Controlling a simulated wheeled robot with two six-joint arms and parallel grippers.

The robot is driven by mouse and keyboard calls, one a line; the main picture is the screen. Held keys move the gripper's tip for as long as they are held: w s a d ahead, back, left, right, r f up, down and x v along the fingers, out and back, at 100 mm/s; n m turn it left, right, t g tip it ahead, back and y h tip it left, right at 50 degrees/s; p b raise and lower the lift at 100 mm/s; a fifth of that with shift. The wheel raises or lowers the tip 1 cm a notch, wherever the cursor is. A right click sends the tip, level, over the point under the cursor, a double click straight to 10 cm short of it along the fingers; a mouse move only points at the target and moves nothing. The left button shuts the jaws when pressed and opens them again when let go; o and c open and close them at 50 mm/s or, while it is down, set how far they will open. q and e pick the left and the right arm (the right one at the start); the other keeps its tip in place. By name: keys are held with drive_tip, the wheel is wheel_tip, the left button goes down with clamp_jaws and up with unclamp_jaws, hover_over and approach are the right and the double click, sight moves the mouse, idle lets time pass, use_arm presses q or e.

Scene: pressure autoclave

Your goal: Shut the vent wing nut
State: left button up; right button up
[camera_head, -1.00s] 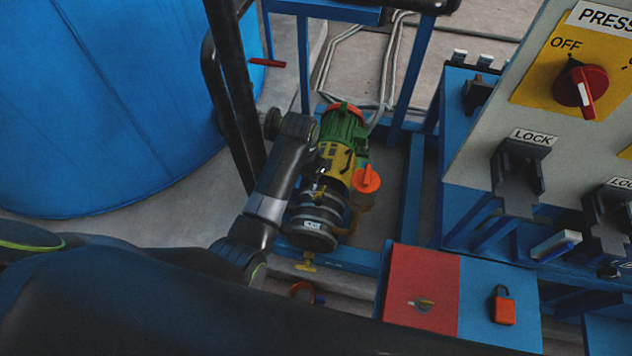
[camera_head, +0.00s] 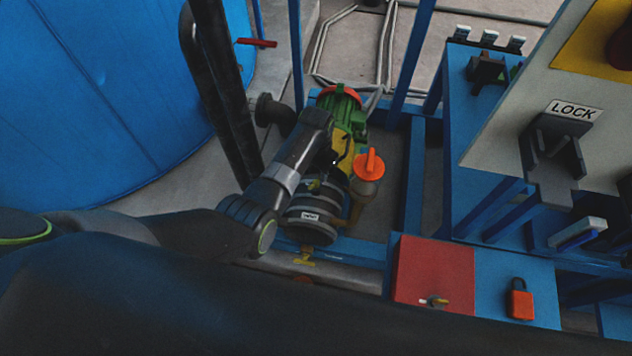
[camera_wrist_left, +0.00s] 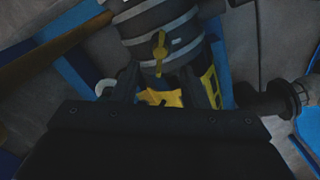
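The brass wing nut (camera_wrist_left: 160,48) stands out from a grey banded cylinder (camera_wrist_left: 166,24) in the left wrist view. It also shows in the head view (camera_head: 315,185), small and partly obscured by my gripper. My left gripper (camera_wrist_left: 163,78) points at the cylinder, with its two dark fingers apart and yellow metal showing between them. The wing nut appears just beyond the fingertips; I cannot tell whether they touch it. In the head view my left gripper (camera_head: 330,162) hangs over the pump. My right gripper is not in view.
An orange-capped fitting (camera_head: 369,165) stands right of the green pump motor (camera_head: 341,112). A second brass tap (camera_head: 304,257) sits below the cylinder. A blue tank (camera_head: 100,90) fills the left. A red-and-blue box (camera_head: 432,265) and a LOCK panel (camera_head: 550,80) stand right.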

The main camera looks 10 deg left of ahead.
sight(316, 183)
use_arm(q)
wheel_tip(316, 183, down, 5)
drive_tip(key=shift+r+b, duration=0.1)
drive_tip(key=shift+b, duration=0.7)
drive_tip(key=shift+f, duration=0.75)
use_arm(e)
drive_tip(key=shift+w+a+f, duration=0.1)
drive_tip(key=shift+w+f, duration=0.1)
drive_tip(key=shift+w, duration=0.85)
use_arm(q)
clamp_jaws()
